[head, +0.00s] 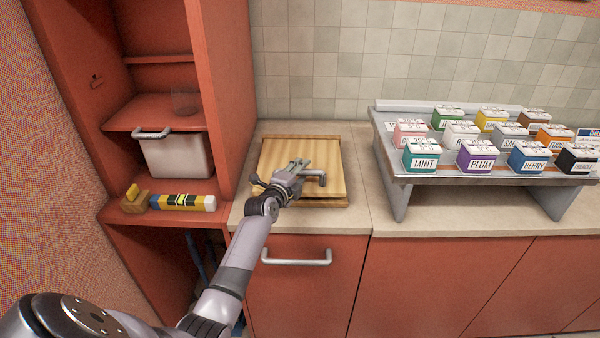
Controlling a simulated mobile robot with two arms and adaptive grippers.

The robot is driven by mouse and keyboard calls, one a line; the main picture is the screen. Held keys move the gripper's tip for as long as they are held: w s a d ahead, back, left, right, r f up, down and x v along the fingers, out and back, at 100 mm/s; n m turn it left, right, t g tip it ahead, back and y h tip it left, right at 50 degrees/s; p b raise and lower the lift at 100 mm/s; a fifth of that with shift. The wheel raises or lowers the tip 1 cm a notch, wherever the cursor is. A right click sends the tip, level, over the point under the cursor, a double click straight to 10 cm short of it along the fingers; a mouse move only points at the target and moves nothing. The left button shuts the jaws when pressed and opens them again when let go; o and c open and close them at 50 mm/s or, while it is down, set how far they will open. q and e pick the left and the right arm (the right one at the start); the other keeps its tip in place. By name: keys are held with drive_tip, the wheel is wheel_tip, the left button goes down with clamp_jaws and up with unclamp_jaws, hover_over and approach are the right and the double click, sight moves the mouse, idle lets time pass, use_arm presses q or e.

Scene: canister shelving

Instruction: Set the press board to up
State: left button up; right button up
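The press board (275,155) is a light wooden panel lying low over a wooden base on the counter, left of the canister stand. My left gripper (298,166) is over the board, just left of the handle. It overlaps the handle in the picture, and I cannot tell whether they touch. Its fingers are small and seen from behind, so their opening is unclear. My arm hides part of the board's front edge. My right gripper is out of view.
A sloped metal stand (400,200) with several labelled canisters stands on the right. A red shelf unit (222,90) rises close on the left, holding a white bin (180,155) and a striped roller-like object (180,202). Counter between board and stand is clear.

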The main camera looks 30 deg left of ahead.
use_arm(q)
clamp_jaws()
idle(0.3)
idle(0.5)
